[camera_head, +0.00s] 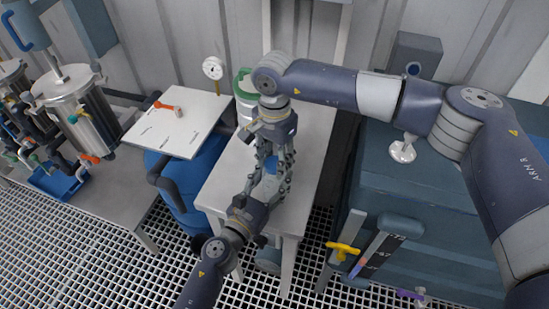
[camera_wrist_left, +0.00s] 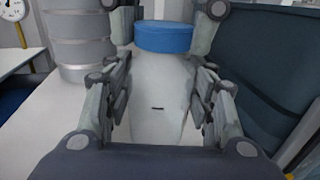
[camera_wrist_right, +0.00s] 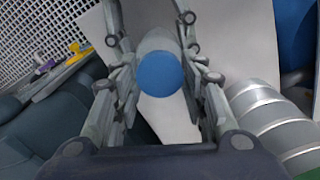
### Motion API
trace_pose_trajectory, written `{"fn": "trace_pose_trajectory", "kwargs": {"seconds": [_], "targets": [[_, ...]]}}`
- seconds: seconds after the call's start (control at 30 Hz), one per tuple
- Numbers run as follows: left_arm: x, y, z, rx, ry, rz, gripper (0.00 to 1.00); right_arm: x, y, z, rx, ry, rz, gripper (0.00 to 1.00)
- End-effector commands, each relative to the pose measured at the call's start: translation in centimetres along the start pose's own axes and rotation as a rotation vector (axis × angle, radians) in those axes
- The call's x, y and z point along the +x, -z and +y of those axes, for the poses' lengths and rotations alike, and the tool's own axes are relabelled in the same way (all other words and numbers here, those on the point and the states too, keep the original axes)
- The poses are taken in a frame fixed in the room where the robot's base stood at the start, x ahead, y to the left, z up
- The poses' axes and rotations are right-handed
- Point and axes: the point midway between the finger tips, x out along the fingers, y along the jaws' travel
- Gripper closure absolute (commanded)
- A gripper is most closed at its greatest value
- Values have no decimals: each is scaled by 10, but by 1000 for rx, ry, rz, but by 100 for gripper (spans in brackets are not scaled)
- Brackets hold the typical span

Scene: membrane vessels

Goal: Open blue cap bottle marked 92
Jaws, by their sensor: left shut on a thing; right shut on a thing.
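A whitish bottle (camera_wrist_left: 160,95) with a blue cap (camera_wrist_left: 164,37) stands between the fingers of my left gripper (camera_wrist_left: 160,70) in the left wrist view. A small dark mark shows on its body, but I cannot read a number. My left gripper (camera_head: 269,188) is shut on the bottle body from the near side. My right gripper (camera_head: 272,150) comes down from above and is shut on the blue cap, which faces the right wrist camera (camera_wrist_right: 160,74). In the head view the cap (camera_head: 271,166) is partly hidden by the fingers. The cap appears to be on the bottle.
The bottle is over a narrow pale table (camera_head: 318,140). A blue drum (camera_head: 200,175) with a white board (camera_head: 165,130) is to the left. A dark teal cabinet (camera_head: 440,210) with a yellow valve (camera_head: 343,248) is to the right.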

Motion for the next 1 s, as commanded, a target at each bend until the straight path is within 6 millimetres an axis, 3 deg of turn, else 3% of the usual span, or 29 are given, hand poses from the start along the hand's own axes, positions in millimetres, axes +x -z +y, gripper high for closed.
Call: {"fn": "trace_pose_trajectory", "kwargs": {"seconds": [1.0], "targets": [[0,1,0,0,0,1,100,-22,0,0,2,0,0,89]]}}
